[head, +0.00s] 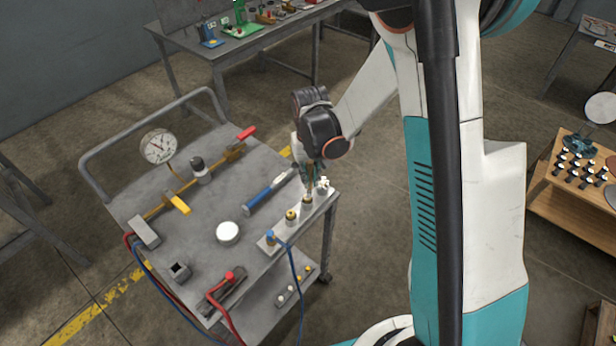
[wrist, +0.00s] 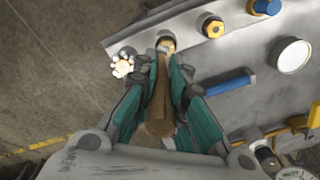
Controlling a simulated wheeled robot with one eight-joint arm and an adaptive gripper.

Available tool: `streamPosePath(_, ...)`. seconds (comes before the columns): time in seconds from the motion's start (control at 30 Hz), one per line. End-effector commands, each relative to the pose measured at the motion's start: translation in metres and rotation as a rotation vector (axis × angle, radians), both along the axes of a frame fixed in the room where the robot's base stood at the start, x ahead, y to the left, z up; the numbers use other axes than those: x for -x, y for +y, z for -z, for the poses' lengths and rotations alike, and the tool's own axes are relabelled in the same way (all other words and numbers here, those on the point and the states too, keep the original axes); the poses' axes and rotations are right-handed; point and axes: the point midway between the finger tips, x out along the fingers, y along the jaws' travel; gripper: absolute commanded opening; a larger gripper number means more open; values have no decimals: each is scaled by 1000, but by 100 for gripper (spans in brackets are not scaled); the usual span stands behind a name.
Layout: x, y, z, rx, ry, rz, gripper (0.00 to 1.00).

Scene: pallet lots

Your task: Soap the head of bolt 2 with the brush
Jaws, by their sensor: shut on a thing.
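My gripper (head: 309,182) is shut on a brush with a wooden handle (wrist: 160,105), which shows between the teal fingers (wrist: 160,95) in the wrist view. The brush points down to a grey plate (wrist: 185,38) on the cart's edge. Its tip is at or just over a brass bolt (head: 307,201), whose head is partly hidden in the wrist view; I cannot tell contact. Beside it, at the plate's end, is a head covered in white foam (wrist: 122,67), also in the head view (head: 322,186). On the other side is a bare brass bolt (wrist: 213,26). No bolt numbers are readable.
A blue fitting with a hose (head: 270,237) sits at the plate's near end. A blue-handled tool (head: 268,192), a white round dish (head: 228,233), a gauge (head: 158,147) and a red-handled valve (head: 246,133) are on the cart (head: 205,262). A wooden stand is right.

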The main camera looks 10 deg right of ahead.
Motion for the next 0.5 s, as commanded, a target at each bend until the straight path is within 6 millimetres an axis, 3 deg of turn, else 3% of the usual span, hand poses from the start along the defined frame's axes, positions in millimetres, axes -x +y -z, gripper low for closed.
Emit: streamPosePath(0.5, 6, 7, 2, -1, 0, -2, 0)
